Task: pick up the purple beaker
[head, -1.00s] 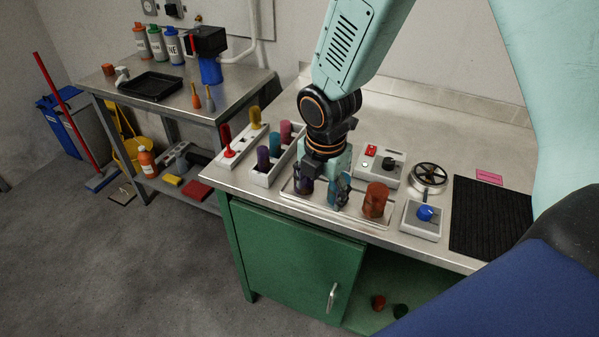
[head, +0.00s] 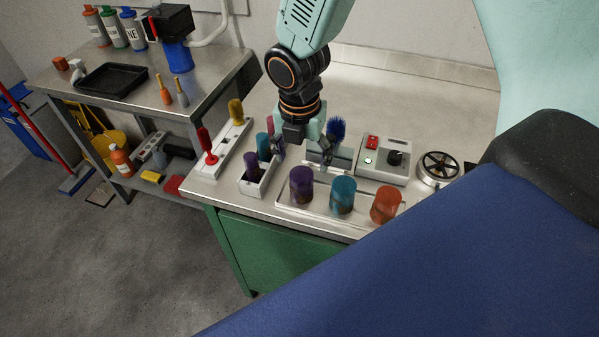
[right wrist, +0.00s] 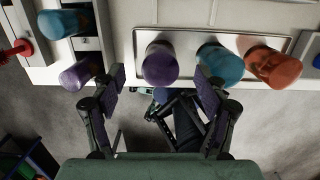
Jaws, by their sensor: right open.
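The purple beaker (head: 302,184) stands upright at the left end of a shallow tray (head: 368,233) on the bench. A teal beaker (head: 342,196) and an orange beaker (head: 386,204) stand to its right. My right gripper (head: 303,152) is open and empty, just behind and above the purple beaker in the head view. In the right wrist view, the purple beaker (right wrist: 160,66) appears centred between the spread fingers (right wrist: 159,88), beyond their tips; I see no contact. My left gripper is not in view.
A control box (head: 385,160) and a round fan-like device (head: 438,168) stand right.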

